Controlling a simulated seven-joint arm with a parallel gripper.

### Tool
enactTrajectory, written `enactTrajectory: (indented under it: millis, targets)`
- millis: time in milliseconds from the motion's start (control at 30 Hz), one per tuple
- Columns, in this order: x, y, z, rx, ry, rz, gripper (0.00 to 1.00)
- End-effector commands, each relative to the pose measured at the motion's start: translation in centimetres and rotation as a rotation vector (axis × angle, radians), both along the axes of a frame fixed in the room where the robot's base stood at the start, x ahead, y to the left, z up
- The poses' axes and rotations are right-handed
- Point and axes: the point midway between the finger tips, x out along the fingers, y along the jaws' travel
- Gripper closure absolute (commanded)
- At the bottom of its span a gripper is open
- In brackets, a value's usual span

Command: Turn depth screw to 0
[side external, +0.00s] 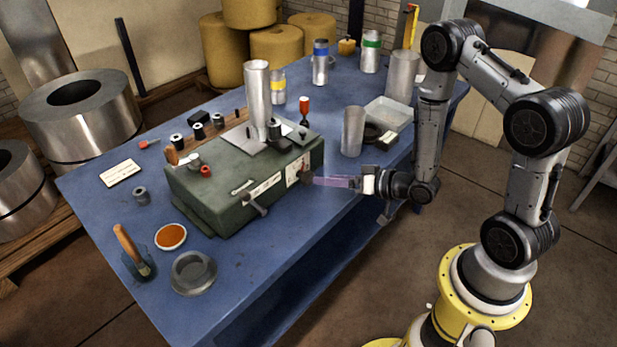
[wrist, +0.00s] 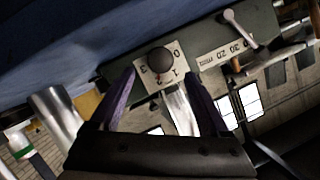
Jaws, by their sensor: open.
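The depth screw is a dark round knob (wrist: 160,60) on a white dial plate (wrist: 146,80) numbered 0 to 3, on the front of the green machine (side external: 215,200). In the wrist view the plate appears rotated, with 0 at the knob's upper right and 3 at its left. A small red mark shows at the knob's lower edge, seemingly near the 2; the exact setting is hard to read. My gripper (wrist: 160,73) is open, its purple fingers either side of the knob's lower part. In the side view my gripper (side external: 319,181) reaches the knob from the right; contact is unclear.
A lever (side external: 256,203) sticks out of the machine front, left of the knob, beside a millimetre scale (wrist: 226,57). A metal cylinder (side external: 352,131) stands behind my gripper. A tall pipe (side external: 257,95) rises from the machine. The space before the blue table (side external: 310,222) is free.

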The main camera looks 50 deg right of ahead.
Motion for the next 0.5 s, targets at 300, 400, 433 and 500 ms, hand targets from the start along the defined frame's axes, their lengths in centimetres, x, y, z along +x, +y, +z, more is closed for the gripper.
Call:
enactTrajectory:
  millis: [300, 400, 433, 500]
  targets:
    - [5.0, 1.1, -1.8, -0.001, -0.001, 0.002, 0.20]
    - [5.9, 1.3, -2.1, 0.000, 0.000, 0.001, 0.20]
    - [6.1, 1.3, -2.2, 0.000, -0.001, 0.000, 0.20]
    - [6.4, 1.3, -2.2, 0.000, -0.001, 0.000, 0.20]
